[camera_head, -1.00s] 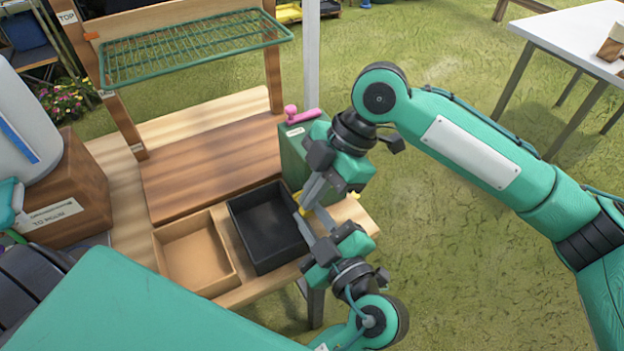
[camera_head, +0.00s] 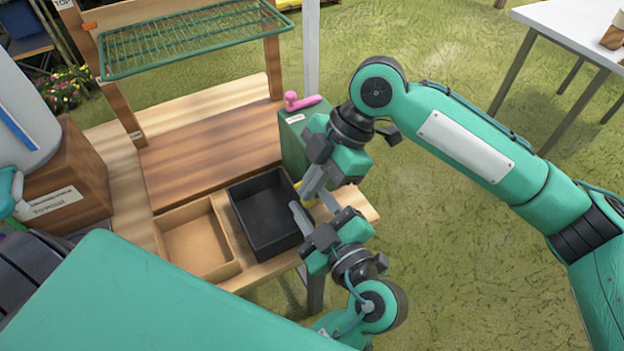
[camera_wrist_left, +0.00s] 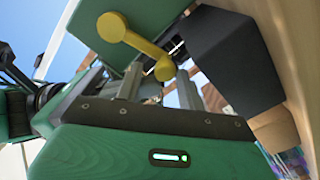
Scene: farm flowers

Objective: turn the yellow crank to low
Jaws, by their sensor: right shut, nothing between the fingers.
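The yellow crank (camera_wrist_left: 135,42) is on a dark green box in the left wrist view, with one rounded end near my fingertips. In the head view only a small yellow part (camera_head: 308,204) shows between my grippers. The green box (camera_head: 292,141) stands at the bench's right end, partly behind my right gripper. My left gripper (camera_wrist_left: 157,80) is open, its two fingers apart just by the crank's nearer end; it also shows in the head view (camera_head: 315,206). I cannot tell whether it touches the crank. My right gripper (camera_head: 312,190) is shut and empty, close above the left one.
A pink lever (camera_head: 303,101) lies on top of the green box. A black tray (camera_head: 238,216) and a wooden tray (camera_head: 160,243) sit left of the grippers. A green wire rack (camera_head: 195,40) hangs above the bench. Grass is open to the right.

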